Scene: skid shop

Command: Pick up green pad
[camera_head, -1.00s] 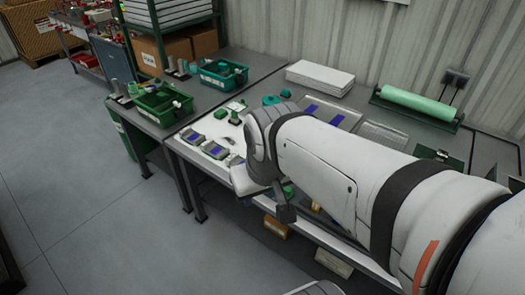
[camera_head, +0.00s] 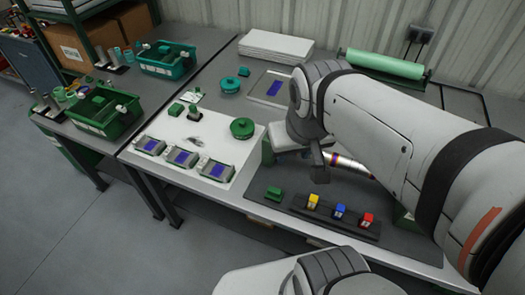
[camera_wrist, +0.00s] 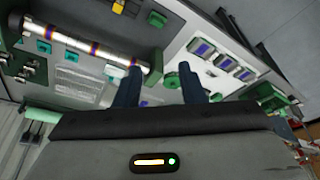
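My gripper shows in the wrist view (camera_wrist: 160,70) with two dark fingers apart and nothing between them. It is tilted over the bench. Several green things could be the green pad, and I cannot tell which is meant. In the head view a small green block (camera_head: 274,193) lies on the dark mat, in front of my wrist. A flat green square (camera_head: 176,109) lies on the white board, left of a round green part (camera_head: 242,128). My gripper is apart from these. My arm hides part of the bench behind it.
Three grey devices with blue screens (camera_head: 183,158) line the white board's front edge. A rack (camera_head: 335,211) holds yellow, blue and red blocks. A metallic cylinder (camera_head: 350,166) lies beside my wrist. Green bins (camera_head: 103,112) stand at left, a green roll (camera_head: 385,65) at back.

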